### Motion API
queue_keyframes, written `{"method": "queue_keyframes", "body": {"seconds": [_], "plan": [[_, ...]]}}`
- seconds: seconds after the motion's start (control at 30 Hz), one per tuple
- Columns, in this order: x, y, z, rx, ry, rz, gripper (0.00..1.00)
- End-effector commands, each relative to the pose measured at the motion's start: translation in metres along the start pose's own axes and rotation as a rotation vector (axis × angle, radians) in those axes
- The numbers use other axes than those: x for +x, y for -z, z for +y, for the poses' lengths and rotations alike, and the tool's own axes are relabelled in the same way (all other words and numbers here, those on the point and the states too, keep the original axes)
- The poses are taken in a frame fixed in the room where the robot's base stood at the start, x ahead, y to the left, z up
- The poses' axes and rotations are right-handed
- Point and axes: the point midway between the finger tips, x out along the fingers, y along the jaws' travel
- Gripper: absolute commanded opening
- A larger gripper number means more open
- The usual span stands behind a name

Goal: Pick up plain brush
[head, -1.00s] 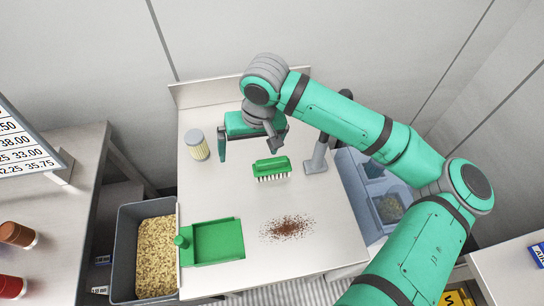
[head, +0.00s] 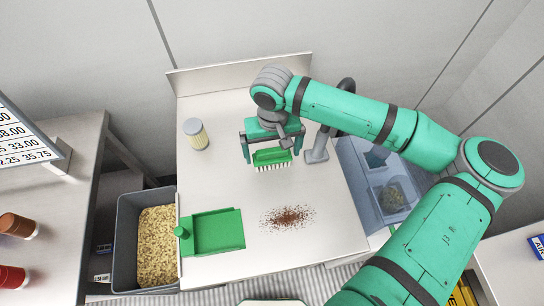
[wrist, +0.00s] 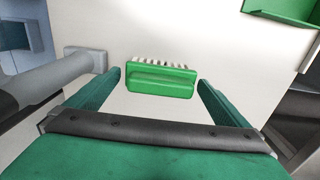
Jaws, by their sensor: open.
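The plain brush (head: 272,157) has a green block and pale bristles. It lies on the light table, bristles toward the near side in the head view. My gripper (head: 271,151) is open around it, one finger to each side in the head view. In the wrist view the brush (wrist: 161,80) sits between and beyond the two fingertips of my gripper (wrist: 158,78), with a gap on both sides. No contact shows.
A gray post (head: 317,149) stands close to the right of my gripper. A green dustpan (head: 217,232), scattered brown powder (head: 287,217) and a jar (head: 196,134) are also on the table. A bin of pale grains (head: 127,240) stands to the left.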

Motion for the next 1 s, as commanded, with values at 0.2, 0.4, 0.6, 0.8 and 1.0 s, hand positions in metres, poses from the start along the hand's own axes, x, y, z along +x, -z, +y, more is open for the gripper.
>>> {"method": "queue_keyframes", "body": {"seconds": [0.2, 0.4, 0.6, 0.8, 1.0], "plan": [[0.028, 0.000, -0.001, 0.002, 0.000, -0.001, 1.00], [0.033, 0.000, -0.001, 0.002, 0.000, 0.001, 1.00], [0.033, 0.000, -0.001, 0.001, 0.000, 0.001, 0.81], [0.033, 0.000, -0.001, 0.001, 0.000, 0.001, 0.64], [0.031, 0.000, -0.001, 0.001, 0.000, 0.001, 0.64]]}}
